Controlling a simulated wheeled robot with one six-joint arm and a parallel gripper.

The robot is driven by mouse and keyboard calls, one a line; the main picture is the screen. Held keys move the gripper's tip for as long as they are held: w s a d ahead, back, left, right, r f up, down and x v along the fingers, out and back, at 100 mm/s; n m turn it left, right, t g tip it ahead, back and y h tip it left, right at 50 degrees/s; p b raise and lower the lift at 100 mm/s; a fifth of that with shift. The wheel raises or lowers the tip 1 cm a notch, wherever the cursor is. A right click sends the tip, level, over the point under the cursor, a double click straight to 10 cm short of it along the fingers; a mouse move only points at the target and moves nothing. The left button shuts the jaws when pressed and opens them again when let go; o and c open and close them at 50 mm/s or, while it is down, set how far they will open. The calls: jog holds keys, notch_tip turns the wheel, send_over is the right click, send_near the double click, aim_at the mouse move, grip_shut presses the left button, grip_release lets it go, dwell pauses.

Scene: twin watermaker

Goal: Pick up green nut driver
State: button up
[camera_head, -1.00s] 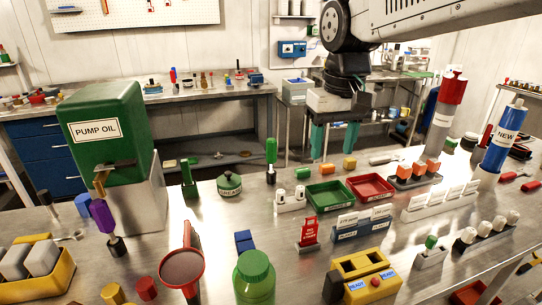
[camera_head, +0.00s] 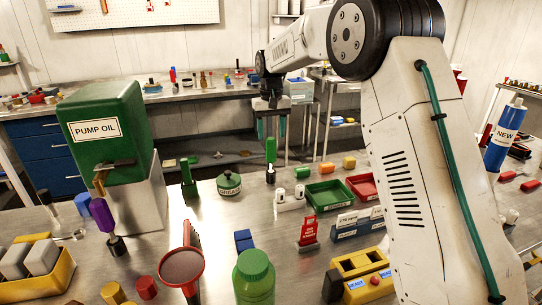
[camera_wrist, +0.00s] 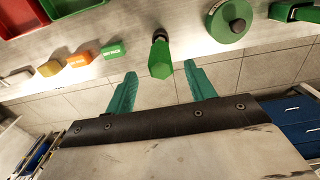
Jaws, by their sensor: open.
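The green nut driver (camera_head: 271,152) stands upright on the metal bench, green handle on top and its dark lower end at the bench. In the wrist view its green handle (camera_wrist: 160,62) points toward me, between and just beyond my fingertips. My gripper (camera_head: 271,134) has teal fingers, spread apart and empty. In the head view it hangs behind and slightly above the handle. In the wrist view the open fingers (camera_wrist: 160,75) lie on either side of the handle's line, not visibly touching it.
A green grease tin (camera_head: 229,185) and a green stand (camera_head: 188,178) are left of the driver. The pump oil tank (camera_head: 105,135) stands further left.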

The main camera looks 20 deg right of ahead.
aim_at(271, 148)
notch_tip(271, 148, down, 7)
jog(key=shift+w+r, duration=0.1)
jog(key=c, duration=1)
